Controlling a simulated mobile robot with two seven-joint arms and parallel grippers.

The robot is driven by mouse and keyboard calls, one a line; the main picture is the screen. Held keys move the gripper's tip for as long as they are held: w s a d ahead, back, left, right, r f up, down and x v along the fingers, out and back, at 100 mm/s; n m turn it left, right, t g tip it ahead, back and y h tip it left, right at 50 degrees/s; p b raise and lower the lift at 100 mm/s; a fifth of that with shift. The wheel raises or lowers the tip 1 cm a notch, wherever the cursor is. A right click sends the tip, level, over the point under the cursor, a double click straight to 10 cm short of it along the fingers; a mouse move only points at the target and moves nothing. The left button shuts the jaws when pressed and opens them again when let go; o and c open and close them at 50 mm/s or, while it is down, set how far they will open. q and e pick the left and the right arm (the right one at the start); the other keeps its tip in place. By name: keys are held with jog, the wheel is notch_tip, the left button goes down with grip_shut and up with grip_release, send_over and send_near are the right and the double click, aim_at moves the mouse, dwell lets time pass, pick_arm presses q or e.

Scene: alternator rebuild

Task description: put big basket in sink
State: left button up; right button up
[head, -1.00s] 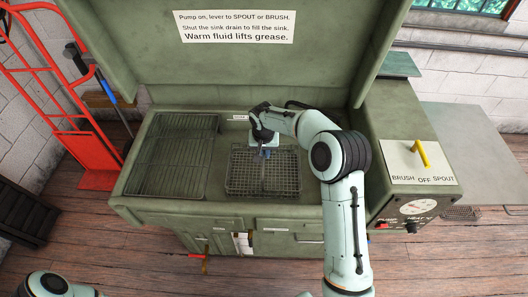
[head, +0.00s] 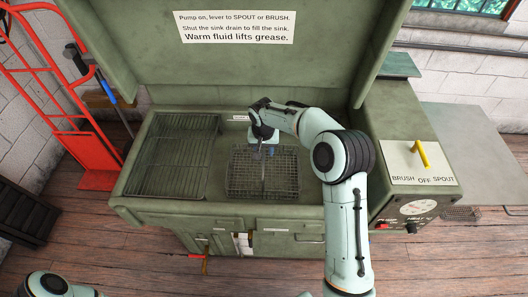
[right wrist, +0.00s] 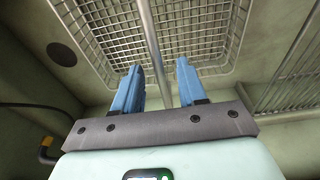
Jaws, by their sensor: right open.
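The big basket (head: 280,182) is a rectangular wire mesh basket standing inside the green sink (head: 215,190), right of the rack. Its thin metal handle shows in the right wrist view (right wrist: 152,50) as a bar crossing the mesh (right wrist: 190,28). My right gripper (head: 264,152) is above the rear part of the basket. Its two blue fingers (right wrist: 160,82) are open, with the handle bar showing in the gap between them; I cannot tell whether they touch it. My left gripper is not in view; only part of my left arm shows at the bottom left.
A wire rack (head: 172,155) fills the left of the washer. The raised lid (head: 240,65) stands behind. A control box with a yellow lever (head: 420,154) is at the right. A red hand truck (head: 98,165) stands left. A dark round spot (right wrist: 61,54) shows beside the basket.

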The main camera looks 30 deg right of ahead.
notch_tip(320, 180, up, 10)
jog(key=s, duration=0.1)
jog(key=shift+s+a, duration=0.15)
jog(key=shift+a, duration=0.3)
